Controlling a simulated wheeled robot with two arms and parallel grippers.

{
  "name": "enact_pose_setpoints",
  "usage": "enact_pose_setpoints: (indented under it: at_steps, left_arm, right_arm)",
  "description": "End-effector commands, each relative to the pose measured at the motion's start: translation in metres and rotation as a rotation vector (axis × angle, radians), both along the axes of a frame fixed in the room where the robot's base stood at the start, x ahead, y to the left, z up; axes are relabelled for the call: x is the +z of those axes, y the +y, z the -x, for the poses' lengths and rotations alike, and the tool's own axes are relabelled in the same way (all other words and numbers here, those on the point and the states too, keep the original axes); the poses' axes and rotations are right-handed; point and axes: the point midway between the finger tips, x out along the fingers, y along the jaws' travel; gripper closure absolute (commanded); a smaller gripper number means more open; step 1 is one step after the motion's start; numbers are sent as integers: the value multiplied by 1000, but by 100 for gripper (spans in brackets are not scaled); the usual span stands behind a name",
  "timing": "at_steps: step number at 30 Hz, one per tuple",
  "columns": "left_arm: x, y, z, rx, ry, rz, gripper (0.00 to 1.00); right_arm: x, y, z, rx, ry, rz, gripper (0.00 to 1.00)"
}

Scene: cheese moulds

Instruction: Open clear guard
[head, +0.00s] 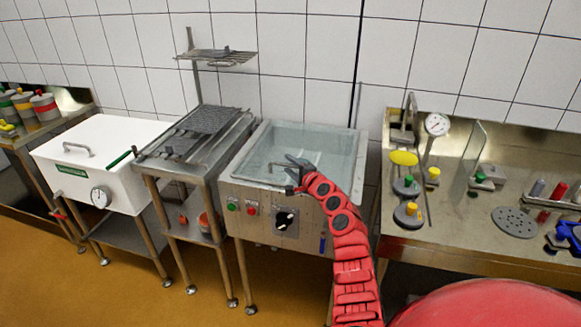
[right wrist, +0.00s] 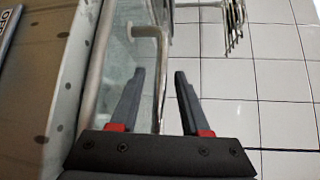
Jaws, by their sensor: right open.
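The clear guard (head: 315,143) is a see-through panel lying over the top of a steel machine (head: 262,208); it looks shut. It also shows in the right wrist view (right wrist: 143,55), with a pale bar handle (right wrist: 161,55) on it. My right gripper (head: 292,162) is over the front part of the guard, at the handle (head: 272,166). In the right wrist view my right gripper (right wrist: 160,82) is open, and the handle runs between its two dark fingers without being clamped. My left gripper is not in view.
The machine's front has a green button (head: 231,206), a red button (head: 252,210) and a black dial (head: 285,219). A rack stand (head: 200,140) and a white lidded vat (head: 95,160) stand to the left. A steel bench (head: 465,225) with tools and a gauge is on the right.

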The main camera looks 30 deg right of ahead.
Motion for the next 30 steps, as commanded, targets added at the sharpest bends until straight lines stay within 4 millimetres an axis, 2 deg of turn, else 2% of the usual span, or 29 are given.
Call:
enact_pose_setpoints:
  at_steps: [8,15,30]
  left_arm:
    - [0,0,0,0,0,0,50]
    - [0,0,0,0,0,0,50]
    - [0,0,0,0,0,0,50]
  right_arm:
    - [0,0,-1,0,0,1,55]
    - [0,0,-1,0,0,0,99]
    - [0,0,0,0,1,0,100]
